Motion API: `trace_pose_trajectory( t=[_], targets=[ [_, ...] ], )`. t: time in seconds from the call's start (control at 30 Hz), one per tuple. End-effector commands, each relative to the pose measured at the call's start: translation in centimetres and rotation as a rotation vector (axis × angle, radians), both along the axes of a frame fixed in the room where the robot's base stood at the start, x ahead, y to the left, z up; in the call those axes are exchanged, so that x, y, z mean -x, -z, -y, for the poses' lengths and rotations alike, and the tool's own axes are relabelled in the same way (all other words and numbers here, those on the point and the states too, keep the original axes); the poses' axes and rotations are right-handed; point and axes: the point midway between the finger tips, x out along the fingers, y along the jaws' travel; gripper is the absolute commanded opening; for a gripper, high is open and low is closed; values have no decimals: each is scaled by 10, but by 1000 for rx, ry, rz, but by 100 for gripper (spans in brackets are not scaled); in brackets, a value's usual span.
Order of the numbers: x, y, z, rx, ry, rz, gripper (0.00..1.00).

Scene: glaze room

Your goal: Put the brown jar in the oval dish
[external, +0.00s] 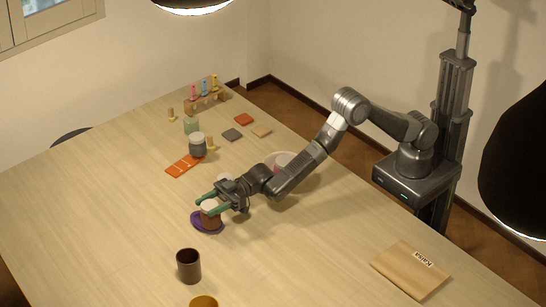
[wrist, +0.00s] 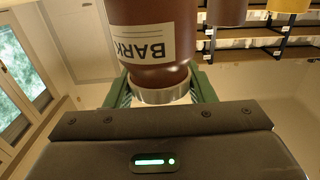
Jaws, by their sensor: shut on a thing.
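The brown jar (external: 211,219) has a white lid and stands upright between my gripper's green fingers. In the wrist view the jar (wrist: 160,75) fills the upper middle, with a pale label reading "BARK". My gripper (external: 207,203) is shut on the jar near its lid. The purple oval dish (external: 207,229) is directly under and around the jar's lower end in the external view. I cannot tell whether the jar's base touches the dish. The dish is partly hidden by the jar and a finger.
A dark brown cup (external: 188,266) and a yellow cup (external: 204,301) stand toward the front. The table's left side is clear.

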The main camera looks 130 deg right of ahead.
Motion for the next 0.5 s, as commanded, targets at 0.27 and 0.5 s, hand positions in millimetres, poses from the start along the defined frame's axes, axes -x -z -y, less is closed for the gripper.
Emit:
trace_pose_trajectory(
  t=[0.27,0.5],
  targets=[
    [0,0,0,1,0,4,0],
    [0,5,0,1,0,4,0]
  ],
)
